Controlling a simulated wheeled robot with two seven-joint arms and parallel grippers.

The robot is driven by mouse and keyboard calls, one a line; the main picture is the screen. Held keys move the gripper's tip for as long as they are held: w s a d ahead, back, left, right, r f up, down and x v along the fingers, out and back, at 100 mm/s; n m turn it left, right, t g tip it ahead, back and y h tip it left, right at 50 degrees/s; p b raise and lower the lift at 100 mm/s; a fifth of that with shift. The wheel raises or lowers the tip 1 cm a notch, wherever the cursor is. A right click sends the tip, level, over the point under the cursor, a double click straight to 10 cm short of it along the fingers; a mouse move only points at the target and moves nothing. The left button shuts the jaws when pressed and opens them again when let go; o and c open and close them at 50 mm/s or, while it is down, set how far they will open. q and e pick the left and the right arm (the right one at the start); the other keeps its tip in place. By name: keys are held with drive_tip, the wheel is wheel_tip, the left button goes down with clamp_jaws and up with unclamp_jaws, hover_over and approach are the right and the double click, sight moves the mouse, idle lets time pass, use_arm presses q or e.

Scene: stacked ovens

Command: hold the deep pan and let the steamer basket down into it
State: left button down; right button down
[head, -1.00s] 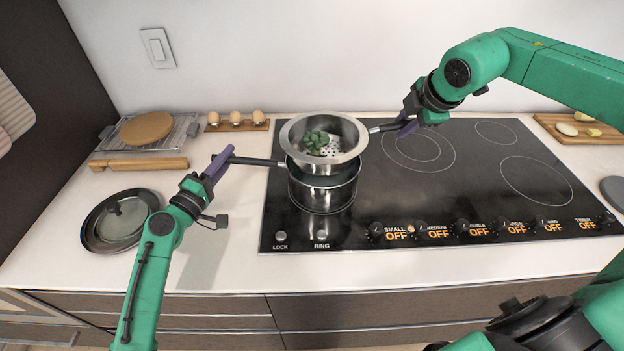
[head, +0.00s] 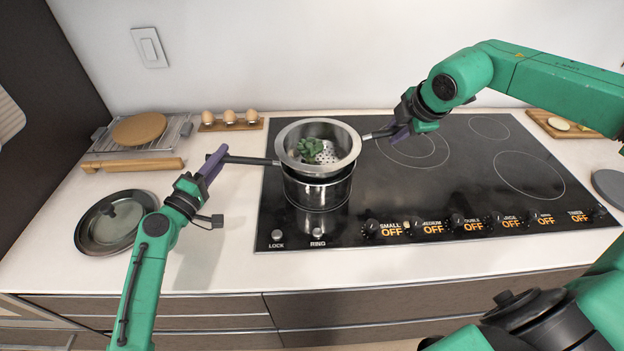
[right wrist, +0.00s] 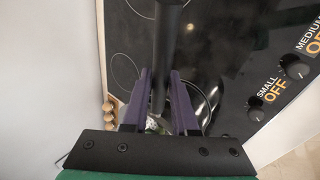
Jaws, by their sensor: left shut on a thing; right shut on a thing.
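The deep pan (head: 318,194) is a steel pot on the left part of the black cooktop. My left gripper (head: 213,164) is shut on its dark handle, which points left. My right gripper (head: 397,131) is shut on the basket's handle (head: 374,134). In the right wrist view the handle (right wrist: 160,60) runs between the purple fingers, and the basket is mostly hidden.
A lid (head: 113,222) lies on the counter at left. The cooktop (head: 440,180) is clear to the right. A cutting board (head: 545,123) lies at the far right.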

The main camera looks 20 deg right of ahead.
use_arm(q)
drive_tip(key=shift+f, duration=0.1)
use_arm(e)
drive_tip(key=shift+f, duration=2.15)
drive_tip(key=c, duration=0.6)
unclamp_jaws()
drive_tip(key=v, duration=1.2)
use_arm(q)
drive_tip(key=c, duration=0.6)
unclamp_jaws()
